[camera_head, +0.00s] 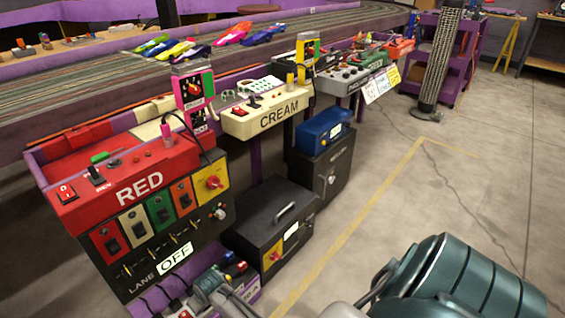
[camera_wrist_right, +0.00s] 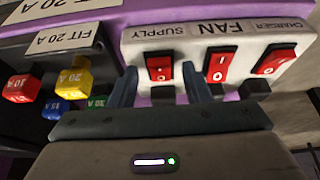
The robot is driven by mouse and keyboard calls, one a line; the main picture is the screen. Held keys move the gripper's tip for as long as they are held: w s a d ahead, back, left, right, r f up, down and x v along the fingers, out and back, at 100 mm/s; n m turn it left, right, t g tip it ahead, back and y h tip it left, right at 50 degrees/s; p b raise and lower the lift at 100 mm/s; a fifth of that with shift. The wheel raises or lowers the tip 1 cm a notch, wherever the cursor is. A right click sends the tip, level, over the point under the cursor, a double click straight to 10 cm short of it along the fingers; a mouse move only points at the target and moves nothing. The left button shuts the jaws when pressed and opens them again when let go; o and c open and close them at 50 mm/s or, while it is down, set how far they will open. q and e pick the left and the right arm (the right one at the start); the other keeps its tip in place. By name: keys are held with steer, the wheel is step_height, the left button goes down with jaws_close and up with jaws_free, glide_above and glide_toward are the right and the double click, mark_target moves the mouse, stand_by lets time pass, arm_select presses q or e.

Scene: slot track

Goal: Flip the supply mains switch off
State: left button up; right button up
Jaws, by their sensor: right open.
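In the right wrist view a pale panel (camera_wrist_right: 135,42) carries a row of red rocker switches, with the labels upside down. The supply switch (camera_wrist_right: 159,68), under the label SUPPLY, is on the left. The fan switch (camera_wrist_right: 221,64) is beside it, then the charger switch (camera_wrist_right: 276,60). My right gripper (camera_wrist_right: 162,88) is open and empty, with one fingertip on each side of the supply switch in the picture. Contact and the rocker's position are not clear. In the head view my right arm comes in from the lower right and partly hides this low panel. My left gripper is not in view.
Coloured fuse knobs (camera_wrist_right: 75,75) sit left of the panel. The floor on the right is clear.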

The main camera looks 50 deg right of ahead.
steer(key=p+v, duration=0.6)
steer(key=v, duration=0.6)
steer(key=s+d+f+g+p, duration=0.1)
steer(key=s+d+f+p, duration=0.1)
steer(key=s+p, duration=0.8)
steer(key=s+d+f+g+p, duration=0.1)
steer(key=s+d+f+p, duration=0.2)
steer(key=s+p, duration=0.7)
steer(key=shift+s+f+h, duration=0.4)
steer(key=shift+s+f, duration=0.2)
steer(key=shift+s, duration=1.15)
steer(key=shift+d, duration=0.1)
